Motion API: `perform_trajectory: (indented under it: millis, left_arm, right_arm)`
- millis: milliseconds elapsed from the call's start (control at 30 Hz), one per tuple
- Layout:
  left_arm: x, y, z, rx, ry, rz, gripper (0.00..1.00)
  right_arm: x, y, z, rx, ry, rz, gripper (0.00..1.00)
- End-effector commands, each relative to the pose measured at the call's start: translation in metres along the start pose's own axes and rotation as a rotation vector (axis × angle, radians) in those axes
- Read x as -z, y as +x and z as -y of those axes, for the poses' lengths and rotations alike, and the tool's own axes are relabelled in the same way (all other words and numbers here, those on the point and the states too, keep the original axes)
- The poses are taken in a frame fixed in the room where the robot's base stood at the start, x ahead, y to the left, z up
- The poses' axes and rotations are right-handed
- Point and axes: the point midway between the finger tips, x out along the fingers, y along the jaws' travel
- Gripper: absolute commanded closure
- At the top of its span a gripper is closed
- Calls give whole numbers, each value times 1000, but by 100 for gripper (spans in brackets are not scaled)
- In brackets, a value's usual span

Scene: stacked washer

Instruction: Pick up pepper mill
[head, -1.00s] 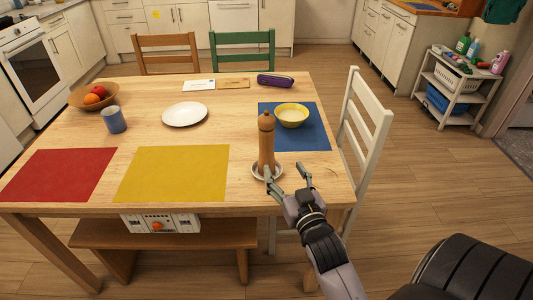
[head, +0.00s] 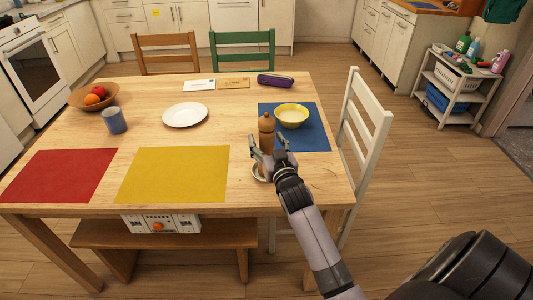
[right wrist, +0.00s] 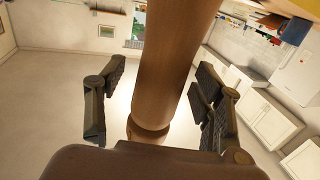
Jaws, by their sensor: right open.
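In the right wrist view the mill (right wrist: 170,65) passes between the two open fingers of the gripper (right wrist: 158,112), with gaps visible on both sides. My left gripper is not in view.
A yellow bowl (head: 291,115) sits on the blue mat (head: 312,137) just behind and right of the mill. A white plate (head: 185,115) and a yellow mat (head: 173,174) lie to the left. A white chair (head: 362,135) stands at the table's right side.

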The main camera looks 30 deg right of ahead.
Motion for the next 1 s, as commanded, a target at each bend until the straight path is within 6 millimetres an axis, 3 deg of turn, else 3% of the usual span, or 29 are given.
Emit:
perform_trajectory:
  millis: [267, 1000]
  left_arm:
    - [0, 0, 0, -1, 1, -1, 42]
    - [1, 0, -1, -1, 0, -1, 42]
  right_arm:
    - [0, 3, 0, 0, 0, 0, 39]
    - [0, 3, 0, 0, 1, 0, 88]
